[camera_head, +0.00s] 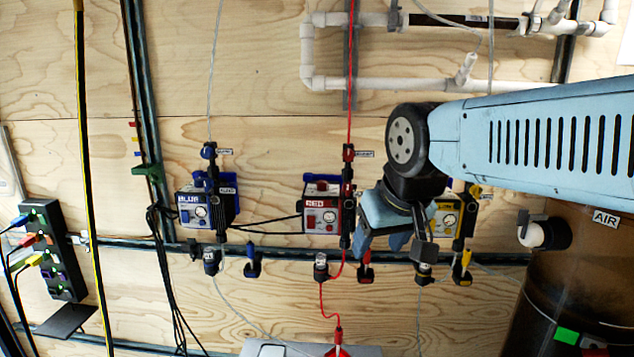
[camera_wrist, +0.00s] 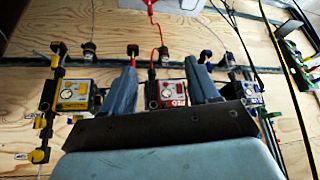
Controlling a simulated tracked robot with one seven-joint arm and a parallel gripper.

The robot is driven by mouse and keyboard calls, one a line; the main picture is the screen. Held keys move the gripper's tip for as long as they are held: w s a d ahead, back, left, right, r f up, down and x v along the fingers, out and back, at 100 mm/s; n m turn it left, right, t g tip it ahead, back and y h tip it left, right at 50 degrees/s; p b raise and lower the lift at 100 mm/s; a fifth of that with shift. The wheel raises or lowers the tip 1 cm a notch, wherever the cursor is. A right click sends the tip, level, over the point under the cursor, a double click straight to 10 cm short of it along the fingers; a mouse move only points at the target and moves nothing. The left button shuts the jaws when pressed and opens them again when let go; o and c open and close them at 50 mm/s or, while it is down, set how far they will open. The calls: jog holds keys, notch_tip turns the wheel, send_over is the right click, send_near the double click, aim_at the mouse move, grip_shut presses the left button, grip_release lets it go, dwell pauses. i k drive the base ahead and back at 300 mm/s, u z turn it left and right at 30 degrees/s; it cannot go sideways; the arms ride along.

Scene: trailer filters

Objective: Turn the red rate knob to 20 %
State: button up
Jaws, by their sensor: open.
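The red pump box (camera_head: 322,210) is mounted on the plywood wall, left of my gripper in the head view, with a white dial on its front. A small red spot on its face, left of the dial, looks like the rate knob (camera_head: 311,220); its setting is too small to read. In the wrist view the red box (camera_wrist: 172,93) appears upside down between my two fingers. My gripper (camera_head: 392,243) is open and empty, in front of the wall between the red and yellow boxes; it also shows in the wrist view (camera_wrist: 160,66). It appears apart from the red box.
The blue pump box (camera_head: 192,209) is left of the red one. The yellow pump box (camera_head: 445,217) is partly behind my gripper. A red tube (camera_head: 350,90) runs vertically beside the red box. A dark rail (camera_head: 285,252) crosses below the boxes. A brown barrel (camera_head: 565,270) stands at right.

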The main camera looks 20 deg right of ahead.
aim_at(322, 185)
jog(key=u, duration=0.1)
jog(key=k, duration=1)
jog(key=u, duration=0.95)
jog(key=i, duration=1.7)
jog(key=z, duration=1.2)
